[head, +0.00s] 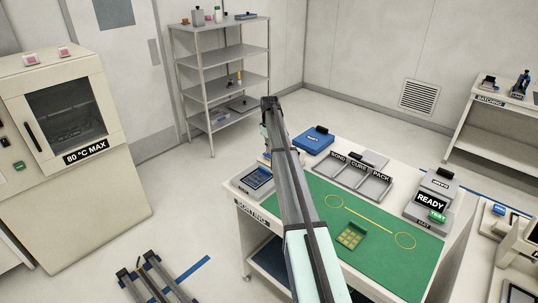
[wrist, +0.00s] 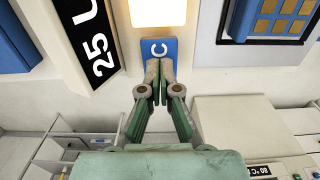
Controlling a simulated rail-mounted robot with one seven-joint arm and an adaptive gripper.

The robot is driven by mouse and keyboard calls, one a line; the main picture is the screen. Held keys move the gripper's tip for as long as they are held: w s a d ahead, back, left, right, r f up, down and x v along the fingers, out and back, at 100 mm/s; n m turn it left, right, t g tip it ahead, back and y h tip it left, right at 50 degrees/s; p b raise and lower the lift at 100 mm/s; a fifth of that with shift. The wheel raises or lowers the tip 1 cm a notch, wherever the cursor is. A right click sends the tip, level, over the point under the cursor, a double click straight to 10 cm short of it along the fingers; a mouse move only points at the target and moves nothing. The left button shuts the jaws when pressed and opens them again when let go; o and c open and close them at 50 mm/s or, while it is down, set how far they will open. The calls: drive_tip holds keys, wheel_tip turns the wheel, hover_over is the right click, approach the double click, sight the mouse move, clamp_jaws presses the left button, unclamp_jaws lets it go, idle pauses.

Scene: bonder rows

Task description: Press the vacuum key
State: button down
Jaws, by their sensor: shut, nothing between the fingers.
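In the wrist view, a blue key (wrist: 153,45) with a white letter C stands just beyond the tips of my gripper (wrist: 154,72). The fingers cover the lower part of the key, so any other lettering on it is hidden. My gripper is shut and empty, its fingertips together and overlapping the key in the picture. I cannot tell whether they touch it. A bright glowing panel (wrist: 160,10) is right above the key. In the head view my arm reaches away over the bench, and neither the key nor the finger state can be made out.
A black label reading "25 U" (wrist: 90,40) is left of the key, and a framed tray of tan squares (wrist: 275,18) is to the right. The head view shows a bench with a green mat (head: 385,255), a shelf rack (head: 220,55) and an oven (head: 70,150).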

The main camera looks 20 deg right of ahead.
drive_tip(key=shift+f+b, duration=0.3)
drive_tip(key=shift+f, duration=0.75)
drive_tip(key=shift+r, duration=0.65)
drive_tip(key=shift+r+p, duration=1.2)
drive_tip(key=shift+r, duration=1.25)
wheel_tip(320, 180, up, 12)
